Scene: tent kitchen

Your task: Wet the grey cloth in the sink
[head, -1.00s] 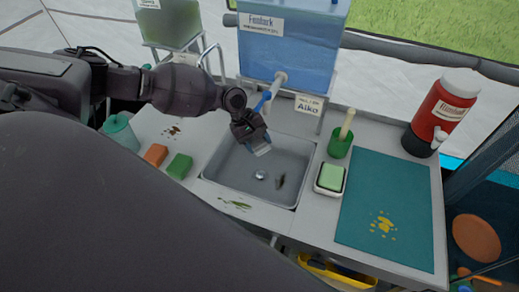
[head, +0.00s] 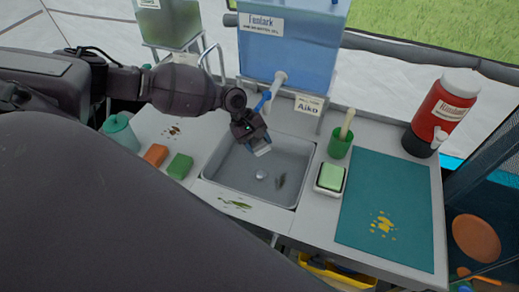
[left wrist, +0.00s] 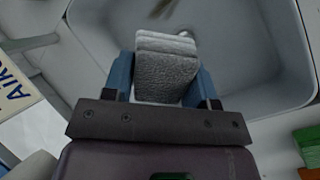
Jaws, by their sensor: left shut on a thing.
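My left gripper (head: 262,150) is over the back part of the sink (head: 232,178), below the blue tap lever (head: 263,101) of the water tank. It is shut on the grey cloth (left wrist: 167,68), which shows folded between the blue fingers in the left wrist view. In the head view only a small pale part of the cloth shows below the fingers. The sink basin is grey, with a drain and a dark smear (head: 280,181) on its floor. I cannot tell whether water is running. My right gripper is not in view.
A green block (head: 179,166) and an orange block (head: 155,155) lie left of the sink. A soap dish (head: 330,179), a green cup with a brush (head: 340,143) and a teal mat (head: 385,205) are to its right. A red jug (head: 441,112) stands at the back right.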

